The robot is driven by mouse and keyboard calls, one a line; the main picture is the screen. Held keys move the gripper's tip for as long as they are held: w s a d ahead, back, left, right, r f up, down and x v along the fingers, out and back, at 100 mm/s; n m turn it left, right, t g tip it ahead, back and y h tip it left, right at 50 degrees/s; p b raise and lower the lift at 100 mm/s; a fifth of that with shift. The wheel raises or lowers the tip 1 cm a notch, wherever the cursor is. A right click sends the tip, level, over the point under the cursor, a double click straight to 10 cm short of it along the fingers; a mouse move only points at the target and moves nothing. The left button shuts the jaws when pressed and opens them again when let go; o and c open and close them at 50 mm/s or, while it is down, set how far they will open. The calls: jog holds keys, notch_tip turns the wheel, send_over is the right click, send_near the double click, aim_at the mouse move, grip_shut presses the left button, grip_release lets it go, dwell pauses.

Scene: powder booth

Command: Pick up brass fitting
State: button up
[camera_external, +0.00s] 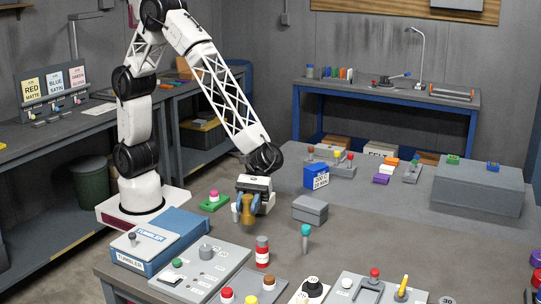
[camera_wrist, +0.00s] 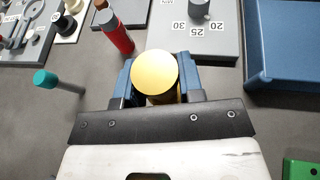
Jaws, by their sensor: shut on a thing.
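The brass fitting (camera_wrist: 155,72) is a yellow, round-topped piece between the blue fingers of my gripper (camera_wrist: 156,88) in the wrist view. My gripper is shut on it. In the external view, my gripper (camera_external: 245,202) points down at the middle of the table, and the brass fitting (camera_external: 248,214) shows below it, partly hidden by the fingers. I cannot tell whether its lower end touches the table.
A grey box (camera_external: 310,209) stands just right of my gripper. A teal-topped peg (camera_external: 306,232) and a red cylinder (camera_external: 262,250) stand in front.

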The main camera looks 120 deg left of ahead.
aim_at(248, 197)
jog(key=shift+r, duration=2.2)
jog(key=shift+a, duration=0.1)
